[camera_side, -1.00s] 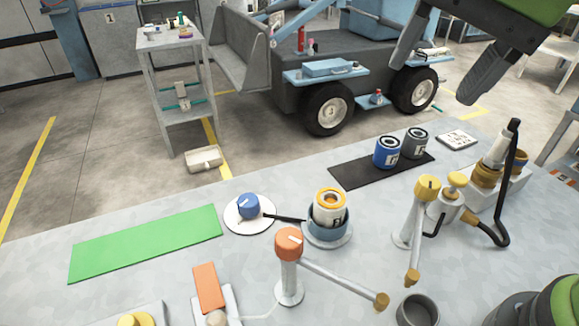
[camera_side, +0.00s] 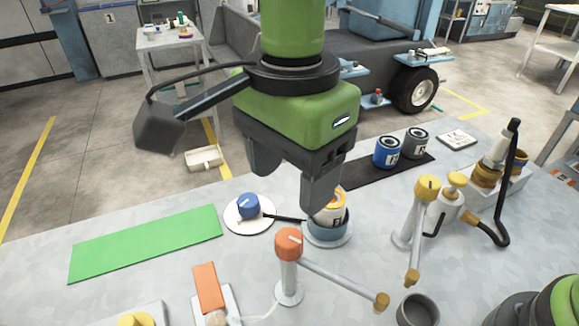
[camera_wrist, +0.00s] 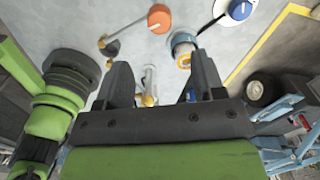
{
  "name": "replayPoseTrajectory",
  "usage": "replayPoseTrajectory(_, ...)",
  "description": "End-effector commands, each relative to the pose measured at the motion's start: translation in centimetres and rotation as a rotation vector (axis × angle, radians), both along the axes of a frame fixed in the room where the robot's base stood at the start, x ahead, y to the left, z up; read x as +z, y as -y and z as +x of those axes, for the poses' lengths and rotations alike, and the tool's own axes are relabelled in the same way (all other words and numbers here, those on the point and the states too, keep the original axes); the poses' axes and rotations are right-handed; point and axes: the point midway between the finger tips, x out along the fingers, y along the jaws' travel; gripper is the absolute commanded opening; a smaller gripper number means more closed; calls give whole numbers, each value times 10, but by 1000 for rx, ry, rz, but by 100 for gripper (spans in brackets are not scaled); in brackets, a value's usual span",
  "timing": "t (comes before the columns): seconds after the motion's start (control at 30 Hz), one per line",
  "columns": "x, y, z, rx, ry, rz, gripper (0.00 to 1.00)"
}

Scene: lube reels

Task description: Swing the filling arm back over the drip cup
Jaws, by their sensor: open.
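An orange-capped post (camera_side: 289,245) stands at the front middle of the bench. Its grey arm (camera_side: 335,278) points right to a brass tip beside a grey cup (camera_side: 418,312). A yellow-capped post (camera_side: 424,205) has a second arm whose tip also ends near the cup. In the wrist view the orange cap (camera_wrist: 160,18) is at the top and the dark cup (camera_wrist: 112,50) lies left of it, by the arm's tip. My gripper (camera_side: 290,190) is open and empty, above and behind the orange post. One finger partly hides the white-and-orange canister (camera_side: 335,212).
The canister sits in a blue holder (camera_side: 325,230). A blue knob (camera_side: 248,206) with a black pointer is left of it. A green mat (camera_side: 145,243) lies left. Blue and grey canisters (camera_side: 388,152) stand on a black mat. A pump with a black hose (camera_side: 500,225) stands right.

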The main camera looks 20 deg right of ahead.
Motion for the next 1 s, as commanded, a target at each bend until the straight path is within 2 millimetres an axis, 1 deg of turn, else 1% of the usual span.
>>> replayPoseTrajectory(0.27, -2, -2, 0, -5, -2, -4, 63)
replayPoseTrajectory(0.3, -2, -2, 0, -5, -2, -4, 60)
replayPoseTrajectory(0.47, -1, -1, 0, -5, -2, -4, 24)
replayPoseTrajectory(0.5, -2, -1, 0, -6, -2, -4, 14)
replayPoseTrajectory(0.57, -3, 0, 0, -29, -9, -11, 0)
replayPoseTrajectory(0.67, -10, 9, 2, -188, -48, -68, 0)
replayPoseTrajectory(0.77, -20, 26, 3, -480, -101, -179, 0)
replayPoseTrajectory(0.8, -24, 32, 3, -605, -116, -229, 0)
replayPoseTrajectory(0.9, -31, 46, 3, -885, -137, -348, 0)
replayPoseTrajectory(1.0, -34, 54, 2, -1080, -138, -433, 0)
